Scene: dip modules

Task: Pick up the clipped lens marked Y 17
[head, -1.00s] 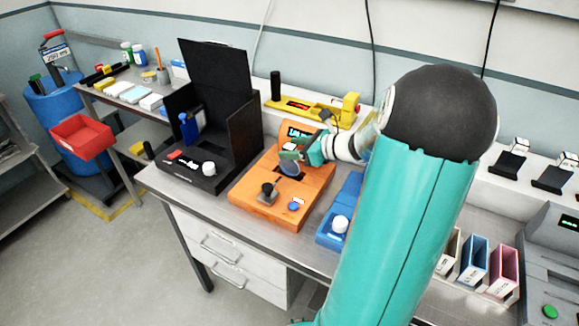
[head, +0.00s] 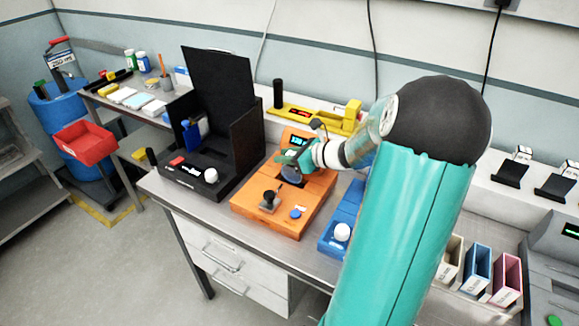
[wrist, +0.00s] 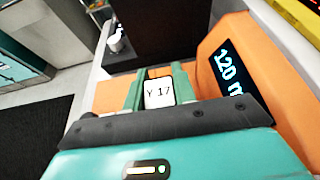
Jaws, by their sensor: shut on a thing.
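The clipped lens, a dark round disc (head: 291,174), hangs just below my gripper (head: 290,159) over the orange unit (head: 262,217). Its white tag marked Y 17 (wrist: 160,93) shows between the two green fingers of my gripper (wrist: 158,76) in the wrist view. The fingers are shut on the clip of this lens. The disc itself is hidden in the wrist view. I cannot tell whether the disc is clear of the orange unit.
The orange unit has a display (wrist: 230,75) reading 120, a black knob (head: 269,197) and a blue button (head: 296,213). A black open box (head: 205,180) stands to its left, a blue unit (head: 335,228) to its right, and a yellow device (head: 320,115) behind.

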